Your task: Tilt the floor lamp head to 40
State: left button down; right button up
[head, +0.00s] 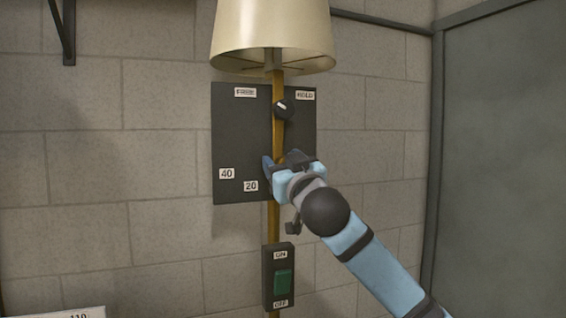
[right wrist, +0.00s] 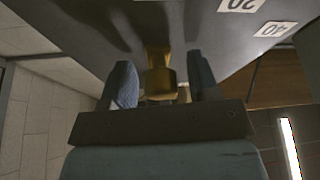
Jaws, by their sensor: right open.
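The floor lamp has a cream shade (head: 272,35) on a thin brass pole (head: 277,88), upright in front of a dark panel (head: 235,130). The panel has labels FREE (head: 245,92), HOLD (head: 305,95), 40 (head: 227,173) and 20 (head: 251,186). A dark knob (head: 283,108) with a white mark sits just below the shade, beside the pole. My right gripper (head: 280,163) is at the pole, low on the panel. In the right wrist view its open fingers (right wrist: 161,82) stand on either side of a brass piece (right wrist: 159,60), with gaps visible. My left gripper is out of view.
A dark switch box (head: 267,275) with a green rocker, marked ON and OFF, is on the pole below my right gripper. A grey door-like panel (head: 505,150) stands at right. A bracket (head: 66,35) is on the block wall at upper left.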

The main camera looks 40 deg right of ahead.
jog(key=shift+c, duration=0.5)
grip_shut()
